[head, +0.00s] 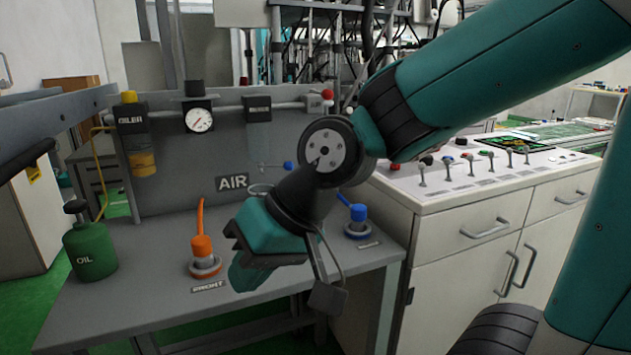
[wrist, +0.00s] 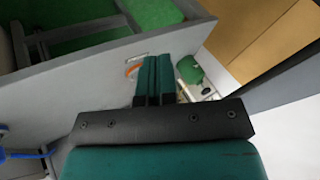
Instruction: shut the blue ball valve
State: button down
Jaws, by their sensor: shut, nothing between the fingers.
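A blue valve (head: 357,222) stands on the grey bench, right of my gripper in the head view. Its thin blue lever tilts up and to the left. Blue parts also show at the left edge of the wrist view (wrist: 32,155). A smaller blue handle (head: 288,165) sits on the back panel, partly by my arm. My gripper (head: 243,277) is over the bench, between the orange valve and the blue valve, apart from both. In the wrist view its teal fingers (wrist: 153,80) are together and hold nothing.
An orange-levered valve (head: 203,250) stands left of my gripper. A green oil can (head: 90,245) is at the bench's left. A white cabinet (head: 480,240) with small levers stands right. The bench front left is clear.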

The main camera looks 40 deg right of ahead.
jog(key=w+d+f+m+t+b, duration=0.1)
jog(key=w+d+m+t, duration=0.1)
jog(key=w+d+m, duration=0.1)
jog(key=w+d+f+m+t+b, duration=0.1)
jog(key=w+d+m+t, duration=0.1)
jog(key=w+d+m, duration=0.1)
jog(key=w+d+m+t+b, duration=0.2)
jog(key=w+d+m, duration=0.1)
jog(key=shift+w+f+h, duration=0.25)
jog(key=shift+f+h, duration=0.15)
jog(key=w+d+r+m+t+h+b, duration=0.25)
jog(key=d+m+t+h, duration=0.4)
jog(key=d+m, duration=0.7)
jog(key=n+p, duration=0.3)
jog(key=p, duration=1.2)
send_near(279, 166)
jog(key=w+d+f, duration=0.1)
jog(key=w+d, duration=0.1)
jog(key=w, duration=0.2)
jog(key=shift+w+d+f+m+p, duration=0.25)
jog(key=shift+w+p, duration=0.1)
jog(key=shift+p, duration=0.1)
jog(key=shift+w+b, duration=0.1)
jog(key=shift+b, duration=0.2)
